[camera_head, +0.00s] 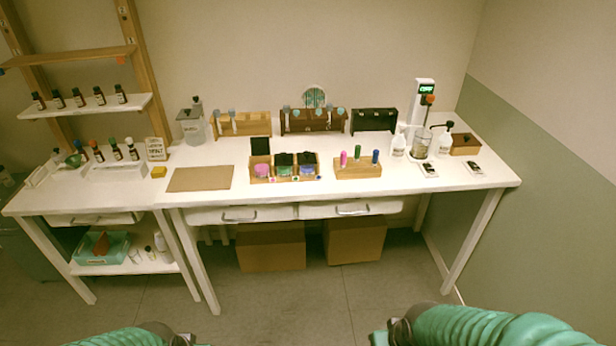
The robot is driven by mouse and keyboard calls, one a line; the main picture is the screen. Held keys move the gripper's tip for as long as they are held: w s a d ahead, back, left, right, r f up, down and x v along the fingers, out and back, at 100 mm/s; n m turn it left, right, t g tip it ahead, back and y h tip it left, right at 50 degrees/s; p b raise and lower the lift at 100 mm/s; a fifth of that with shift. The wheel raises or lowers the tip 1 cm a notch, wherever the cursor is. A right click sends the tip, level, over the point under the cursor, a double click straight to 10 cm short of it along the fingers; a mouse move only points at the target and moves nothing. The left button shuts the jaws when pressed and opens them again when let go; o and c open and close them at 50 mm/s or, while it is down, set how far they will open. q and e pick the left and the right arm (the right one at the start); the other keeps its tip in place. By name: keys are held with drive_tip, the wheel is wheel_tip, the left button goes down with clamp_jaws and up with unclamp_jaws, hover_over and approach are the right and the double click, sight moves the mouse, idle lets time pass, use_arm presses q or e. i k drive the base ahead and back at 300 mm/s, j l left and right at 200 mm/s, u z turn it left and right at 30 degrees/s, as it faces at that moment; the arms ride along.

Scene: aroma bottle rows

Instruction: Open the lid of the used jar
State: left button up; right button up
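A clear jar with a grey lid (190,127) stands at the back left of the white table, beside the wooden rack. It has a pale label that I cannot read, so I cannot confirm it is the used jar. Its lid looks closed. A small dark-topped bottle shows just behind it. Only parts of my two green arms show at the bottom edge, far from the jar. Both grippers are out of the picture.
A brown mat (200,179) lies in front of the jar. Wooden holders (358,169) with coloured pieces stand mid-table. A mixer with a glass beaker (420,146) is at the right. A lower side table (97,198) adjoins on the left. The floor before the table is clear.

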sight(194, 114)
drive_tip(key=i+z, duration=0.1)
drive_tip(key=z, duration=0.85)
drive_tip(key=i+j+z, duration=0.1)
drive_tip(key=z, duration=0.4)
drive_tip(key=j+z, duration=0.15)
drive_tip(key=z, duration=0.35)
drive_tip(key=j+z, duration=0.15)
drive_tip(key=z, duration=0.35)
drive_tip(key=i+j+z, duration=0.15)
drive_tip(key=j, duration=0.3)
drive_tip(key=j+u, duration=0.1)
drive_tip(key=u, duration=0.8)
drive_tip(key=j+u, duration=0.15)
drive_tip(key=u, duration=0.3)
drive_tip(key=i+l, duration=0.05)
